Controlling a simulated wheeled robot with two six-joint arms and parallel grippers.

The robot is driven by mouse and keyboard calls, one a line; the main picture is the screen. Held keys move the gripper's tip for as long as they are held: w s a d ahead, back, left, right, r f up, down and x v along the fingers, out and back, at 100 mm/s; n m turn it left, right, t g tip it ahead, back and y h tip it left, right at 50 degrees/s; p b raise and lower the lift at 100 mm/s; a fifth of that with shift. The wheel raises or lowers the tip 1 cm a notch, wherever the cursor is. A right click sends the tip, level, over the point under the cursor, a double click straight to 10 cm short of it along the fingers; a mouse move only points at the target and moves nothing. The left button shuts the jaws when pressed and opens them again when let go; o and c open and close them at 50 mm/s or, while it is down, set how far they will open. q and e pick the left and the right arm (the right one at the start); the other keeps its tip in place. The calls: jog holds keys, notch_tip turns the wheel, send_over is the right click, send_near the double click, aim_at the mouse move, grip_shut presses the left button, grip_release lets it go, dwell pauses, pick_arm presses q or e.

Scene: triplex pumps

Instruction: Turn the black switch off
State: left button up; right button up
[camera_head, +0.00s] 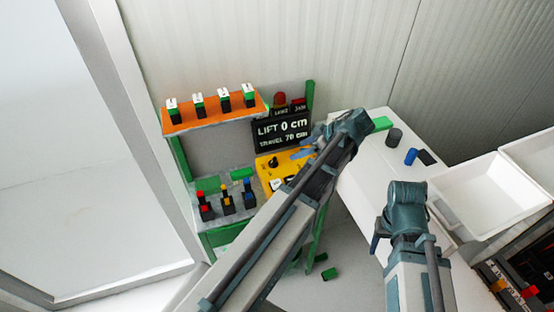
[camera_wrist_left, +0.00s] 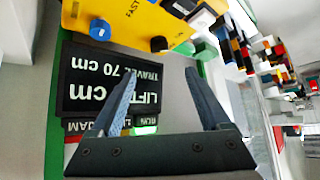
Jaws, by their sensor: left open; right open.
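A yellow control panel (camera_head: 268,172) sits below the black display, which reads "LIFT 0 cm, TRAVEL 70 cm". A black switch (camera_head: 273,162) is on its face. I cannot tell for sure which knob is the black switch. My left gripper (camera_head: 308,143) is open and empty in front of the display; its fingertips (camera_wrist_left: 160,78) point toward the panel, apart from the knobs. My right gripper (camera_head: 377,236) hangs over the white table, away from the panel.
An orange shelf (camera_head: 215,116) holds several green-and-white switches. Several dark pieces with red, yellow and blue tops stand on the lower left shelf (camera_head: 214,222). The white table (camera_head: 372,180) carries a dark cylinder (camera_head: 394,137) and a blue one (camera_head: 410,156). A white bin (camera_head: 485,195) is at right.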

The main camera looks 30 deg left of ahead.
aim_at(273, 160)
pick_arm(q)
jog(key=shift+n, duration=0.3)
jog(key=b+x, duration=0.8)
jog(key=x, duration=0.3)
jog(key=shift+a+f+b, duration=0.2)
jog(key=shift+b, duration=0.2)
jog(key=shift+a+f+b, duration=0.5)
jog(key=shift+a, duration=0.25)
grip_shut()
